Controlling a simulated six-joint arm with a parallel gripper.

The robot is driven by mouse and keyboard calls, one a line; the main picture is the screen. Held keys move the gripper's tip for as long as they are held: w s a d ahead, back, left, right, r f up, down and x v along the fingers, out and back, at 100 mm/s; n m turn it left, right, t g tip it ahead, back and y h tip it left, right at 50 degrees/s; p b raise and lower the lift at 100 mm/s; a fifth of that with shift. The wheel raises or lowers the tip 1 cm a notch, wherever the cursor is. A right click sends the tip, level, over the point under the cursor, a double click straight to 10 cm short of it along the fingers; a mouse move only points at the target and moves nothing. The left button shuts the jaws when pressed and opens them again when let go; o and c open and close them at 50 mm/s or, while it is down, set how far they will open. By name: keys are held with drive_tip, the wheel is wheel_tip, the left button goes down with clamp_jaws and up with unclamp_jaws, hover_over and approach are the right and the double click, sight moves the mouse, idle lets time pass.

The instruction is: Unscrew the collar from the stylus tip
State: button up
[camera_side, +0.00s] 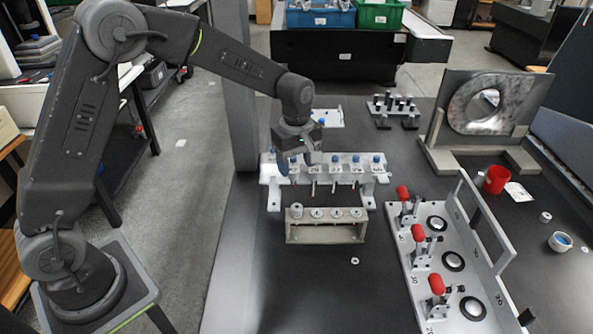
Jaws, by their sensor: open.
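A white rack (371,178) holds several upright styli with blue tops, such as one stylus (376,158) at its right end; thin rods hang below it. My gripper (297,165) points down at the left part of this rack, with its jaws open. It hides part of the rack and the styli there, and I cannot tell whether it touches one. In front, a beige stand (325,235) carries several pale round pieces, with a taller pale cylinder (297,210) at its left end. I cannot make out which piece is the collar.
A small white ring (354,261) lies on the dark table. A fixture with red-handled clamps (419,233) stands at right. Behind are a block of black pegs (392,104) and a stone ring (478,103) on a stand. A red cup (495,180) is far right. The front-left table is clear.

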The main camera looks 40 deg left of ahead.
sight(296, 206)
idle(0.3)
wheel_tip(296, 206, down, 14)
drive_tip(key=n, duration=0.3)
drive_tip(key=shift+n, duration=0.3)
idle(0.4)
drive_tip(key=c, duration=1)
drive_tip(key=shift+o, duration=0.2)
drive_tip(key=n, duration=0.3)
drive_tip(key=shift+n, duration=0.4)
drive_tip(key=shift+r+n, duration=0.1)
drive_tip(key=shift+n, duration=0.6)
